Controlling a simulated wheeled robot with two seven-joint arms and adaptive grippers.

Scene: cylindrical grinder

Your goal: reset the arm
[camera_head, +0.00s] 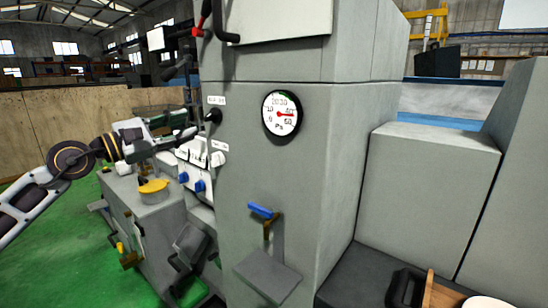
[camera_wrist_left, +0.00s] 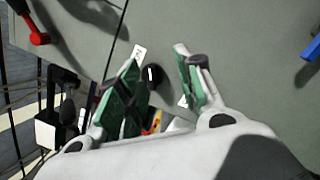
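My left arm (camera_head: 30,200) comes in from the left in the head view. Its left gripper (camera_head: 189,128) is raised in front of the grey machine column (camera_head: 250,160), close to a black knob (camera_head: 213,115) on the column's side. In the left wrist view the gripper's two green-padded fingers (camera_wrist_left: 158,62) stand apart, with the black knob (camera_wrist_left: 152,76) showing in the gap between them. Nothing is held, and I cannot tell whether a finger touches the knob. My right gripper is not in view.
A round gauge (camera_head: 281,114) and a blue-handled lever (camera_head: 262,211) are on the column. A panel with blue knobs (camera_head: 200,186) and a yellow-topped part (camera_head: 153,186) sit below the gripper. Green floor (camera_head: 60,265) is open at lower left.

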